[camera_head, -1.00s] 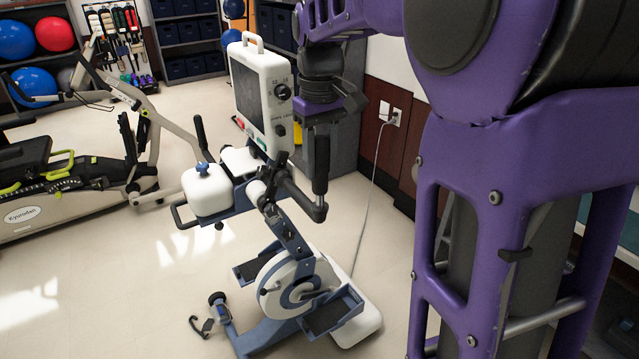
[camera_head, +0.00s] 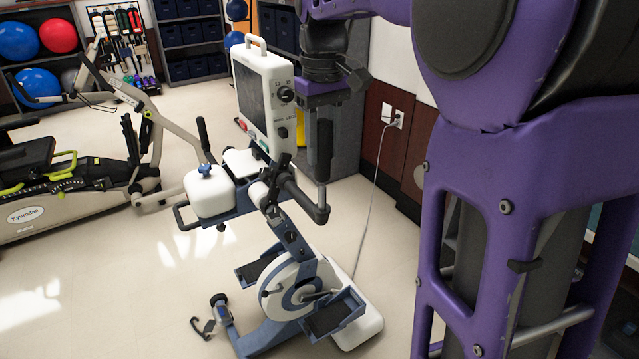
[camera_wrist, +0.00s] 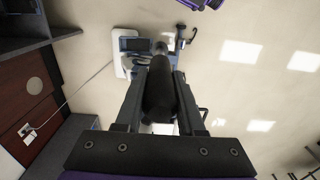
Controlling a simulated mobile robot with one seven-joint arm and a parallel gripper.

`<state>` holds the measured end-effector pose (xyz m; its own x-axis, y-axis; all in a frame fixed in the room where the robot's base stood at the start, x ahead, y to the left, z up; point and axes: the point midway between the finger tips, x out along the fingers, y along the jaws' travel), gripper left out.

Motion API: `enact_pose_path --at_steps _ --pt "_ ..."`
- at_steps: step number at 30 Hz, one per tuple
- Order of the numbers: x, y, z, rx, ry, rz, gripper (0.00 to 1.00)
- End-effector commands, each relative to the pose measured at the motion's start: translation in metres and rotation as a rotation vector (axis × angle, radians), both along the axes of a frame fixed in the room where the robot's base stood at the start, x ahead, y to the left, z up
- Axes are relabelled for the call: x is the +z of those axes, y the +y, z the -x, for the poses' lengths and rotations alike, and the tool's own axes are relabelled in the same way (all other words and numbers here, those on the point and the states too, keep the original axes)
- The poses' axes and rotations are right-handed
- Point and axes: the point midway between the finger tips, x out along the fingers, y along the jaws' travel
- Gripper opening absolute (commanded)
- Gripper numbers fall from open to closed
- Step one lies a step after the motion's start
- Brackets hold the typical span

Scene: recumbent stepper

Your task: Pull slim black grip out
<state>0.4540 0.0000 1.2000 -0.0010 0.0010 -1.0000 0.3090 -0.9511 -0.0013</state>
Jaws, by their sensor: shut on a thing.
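The slim black grip (camera_head: 324,150) stands upright at the end of a dark lever arm (camera_head: 300,195) on the right side of the white and blue stepper (camera_head: 290,285). My gripper (camera_head: 320,110) reaches down from above and is shut on the grip. In the wrist view the grip (camera_wrist: 159,92) lies between the two fingers of my gripper (camera_wrist: 161,80). Its inner contact faces are hidden. The lever's lower joint is partly hidden by dark parts.
A white console (camera_head: 262,95) stands just left of my gripper. A white-topped seat-like block (camera_head: 208,190) is at left. A grey cabinet (camera_head: 345,135) and wall socket (camera_head: 392,115) with a cable are behind. Another exercise machine (camera_head: 60,190) stands far left. Floor in front is clear.

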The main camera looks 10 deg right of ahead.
Motion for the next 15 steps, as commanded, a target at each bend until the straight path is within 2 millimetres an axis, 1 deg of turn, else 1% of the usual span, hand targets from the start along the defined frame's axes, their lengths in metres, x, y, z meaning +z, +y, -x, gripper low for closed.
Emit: enact_pose_path --at_steps 8,11,15 --pt "0.001 0.0 0.0 0.0 -0.001 0.0 0.0" --pt "0.004 0.0 -0.001 0.0 -0.003 0.0 0.0" --pt "0.014 0.0 0.0 0.0 -0.002 0.0 0.0"
